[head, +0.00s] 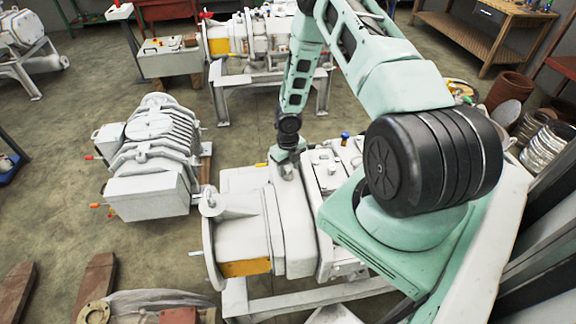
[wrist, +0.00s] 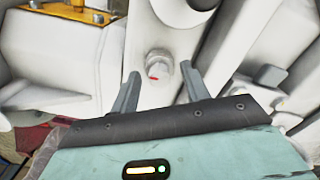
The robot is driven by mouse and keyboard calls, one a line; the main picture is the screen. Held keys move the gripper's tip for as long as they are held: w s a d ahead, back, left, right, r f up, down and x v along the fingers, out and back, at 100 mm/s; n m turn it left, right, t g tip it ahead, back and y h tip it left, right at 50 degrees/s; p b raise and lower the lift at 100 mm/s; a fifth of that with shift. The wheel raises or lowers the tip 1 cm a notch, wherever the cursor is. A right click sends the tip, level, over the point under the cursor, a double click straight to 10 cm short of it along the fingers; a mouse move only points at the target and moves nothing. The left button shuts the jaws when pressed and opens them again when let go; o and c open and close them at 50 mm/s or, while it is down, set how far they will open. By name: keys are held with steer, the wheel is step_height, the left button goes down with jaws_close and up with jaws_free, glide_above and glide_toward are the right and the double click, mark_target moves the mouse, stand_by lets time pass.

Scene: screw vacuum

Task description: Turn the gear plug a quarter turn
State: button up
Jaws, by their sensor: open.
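The gear plug (wrist: 158,62) is a small grey-white plug on the pale machine housing, with a red mark on its near side. It shows in the upper middle of the wrist view. My gripper (wrist: 160,70) is open, with one finger to the left of the plug and one to the right. Gaps show between the plug and both fingers in this view; I cannot tell the height between them. In the head view my gripper (head: 287,170) points down over the white screw vacuum pump (head: 293,225), and the plug is hidden or too small to tell there.
A bolt-like fitting (wrist: 268,77) stands to the right of the right finger. A blue-topped part (head: 345,137) rises from the pump behind my gripper. Another ribbed white machine (head: 150,160) stands on the floor at left. Open floor (head: 90,75) lies behind it.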

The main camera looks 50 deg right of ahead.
step_height(320, 180, up, 17)
steer(key=shift+r, duration=0.2)
stand_by(0.3)
stand_by(0.4)
